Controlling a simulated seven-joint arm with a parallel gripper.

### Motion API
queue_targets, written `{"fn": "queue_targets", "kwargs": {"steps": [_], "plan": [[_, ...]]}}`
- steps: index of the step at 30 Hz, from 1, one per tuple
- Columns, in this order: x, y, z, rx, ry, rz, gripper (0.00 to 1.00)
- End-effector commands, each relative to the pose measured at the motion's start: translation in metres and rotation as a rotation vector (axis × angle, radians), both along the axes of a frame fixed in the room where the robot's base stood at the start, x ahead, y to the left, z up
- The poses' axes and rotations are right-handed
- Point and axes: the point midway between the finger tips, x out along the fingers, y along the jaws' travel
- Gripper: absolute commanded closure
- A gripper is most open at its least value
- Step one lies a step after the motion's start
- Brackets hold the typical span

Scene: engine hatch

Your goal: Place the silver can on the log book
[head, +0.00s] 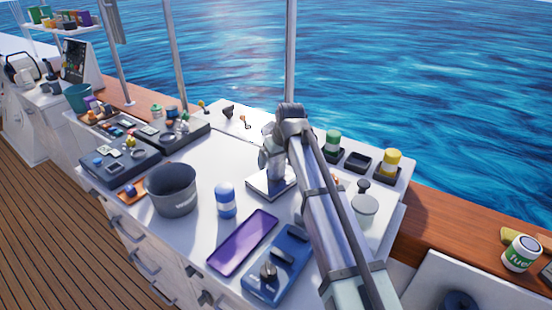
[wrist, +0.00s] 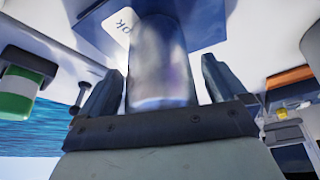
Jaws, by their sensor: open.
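The silver can (wrist: 160,65) stands between the two fingers of my gripper (wrist: 163,70) in the wrist view. The fingers are open, with a gap showing on either side of the can. The can's far end overlaps the log book (wrist: 88,20), a blue book with a white label partly hidden by the can. The can looks set on the book, but its contact edge is not clear. In the head view the log book (head: 262,190) lies on the white counter under my gripper (head: 268,165), which mostly hides the can.
A grey bucket (head: 172,188) stands to the left. Green (head: 333,141) and yellow (head: 391,162) containers stand at the back right.

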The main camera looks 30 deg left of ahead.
Motion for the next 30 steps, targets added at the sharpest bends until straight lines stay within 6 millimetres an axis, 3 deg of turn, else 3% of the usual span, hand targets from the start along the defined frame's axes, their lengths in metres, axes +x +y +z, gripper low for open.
{"fn": "queue_targets", "kwargs": {"steps": [11, 30], "plan": [[-0.001, -0.003, 0.010, 0.001, 0.000, 0.000, 0.02], [-0.018, -0.036, 0.101, 0.001, 0.000, 0.000, 0.02]]}}
